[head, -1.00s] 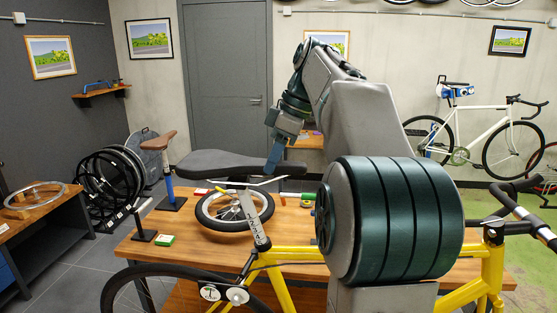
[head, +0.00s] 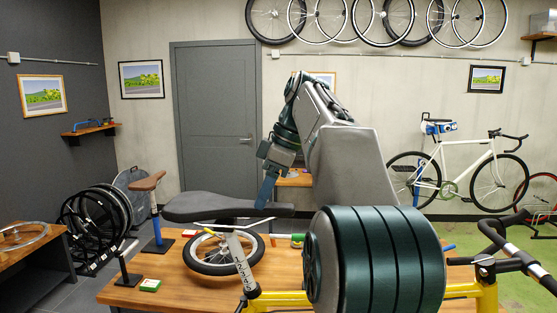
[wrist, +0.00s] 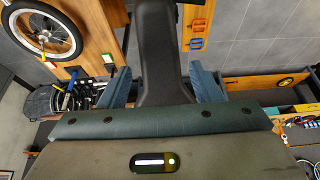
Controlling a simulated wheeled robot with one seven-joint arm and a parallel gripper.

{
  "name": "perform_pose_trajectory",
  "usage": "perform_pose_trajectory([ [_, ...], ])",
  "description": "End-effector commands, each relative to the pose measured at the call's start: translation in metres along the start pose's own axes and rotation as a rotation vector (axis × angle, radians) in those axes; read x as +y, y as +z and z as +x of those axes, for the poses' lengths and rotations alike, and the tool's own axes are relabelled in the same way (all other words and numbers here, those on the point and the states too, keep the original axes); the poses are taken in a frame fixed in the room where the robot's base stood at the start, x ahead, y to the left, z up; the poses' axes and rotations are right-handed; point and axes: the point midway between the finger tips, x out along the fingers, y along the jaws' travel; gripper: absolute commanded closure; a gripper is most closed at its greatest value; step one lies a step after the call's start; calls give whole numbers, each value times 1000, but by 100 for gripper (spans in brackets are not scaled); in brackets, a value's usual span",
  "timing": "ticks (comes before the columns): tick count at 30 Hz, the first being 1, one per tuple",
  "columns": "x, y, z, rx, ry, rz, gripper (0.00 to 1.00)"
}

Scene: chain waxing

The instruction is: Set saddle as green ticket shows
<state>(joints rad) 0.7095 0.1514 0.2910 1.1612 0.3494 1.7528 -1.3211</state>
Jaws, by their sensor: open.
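The black saddle (head: 225,207) sits on top of a silver post with dark marks (head: 241,262), above the yellow bike frame (head: 275,299). My gripper (head: 265,190) is at the saddle's narrow right end, pointing down. In the wrist view, my open gripper (wrist: 163,82) has one blue finger on each side of the dark saddle (wrist: 166,45), with gaps visible. A small green and white block (head: 150,285) lies on the bench at left; I cannot read it or tell whether it is the ticket. My arm hides part of the bike.
The handlebar (head: 510,240) is at right. A white bike (head: 460,175) hangs by the back wall. Wheels stand at left.

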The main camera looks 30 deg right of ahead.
Motion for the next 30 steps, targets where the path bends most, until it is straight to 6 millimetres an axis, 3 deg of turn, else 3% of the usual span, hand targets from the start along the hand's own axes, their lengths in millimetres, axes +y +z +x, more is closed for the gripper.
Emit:
perform_pose_trajectory([
  [16, 0, -2, -86, 1, 2, 0, 42],
  [21, 0, -1, -96, 1, 1, -1, 42],
  [30, 0, 0, -98, 1, 1, -1, 42],
])
